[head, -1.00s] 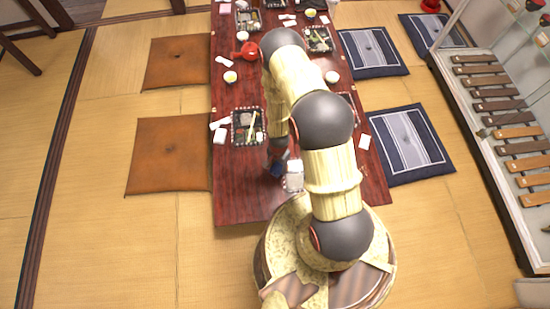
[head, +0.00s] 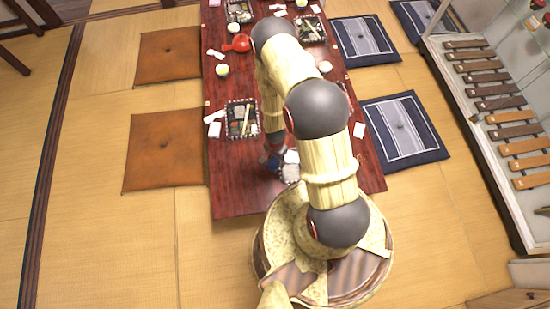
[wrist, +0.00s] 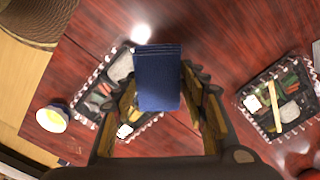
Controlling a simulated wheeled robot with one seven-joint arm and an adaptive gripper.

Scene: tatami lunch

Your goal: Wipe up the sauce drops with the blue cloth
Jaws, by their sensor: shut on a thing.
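The blue cloth (wrist: 158,82) is a dark blue folded pad, upright between the fingers of my gripper (wrist: 160,92) in the wrist view. The gripper is shut on it. In the head view a small blue patch of the cloth (head: 272,162) shows beside my gripper, over the near part of the dark red table (head: 240,190). My arm hides part of the table there. I cannot make out any sauce drops in either view. I cannot tell whether the cloth touches the table.
A lunch tray (head: 242,120) lies left of my arm, with a white napkin (head: 214,130) beside it. A red pot (head: 237,43) and a yellow-filled cup (head: 222,70) stand farther back. Pale items (head: 290,172) lie close right of the gripper. The near-left tabletop is bare.

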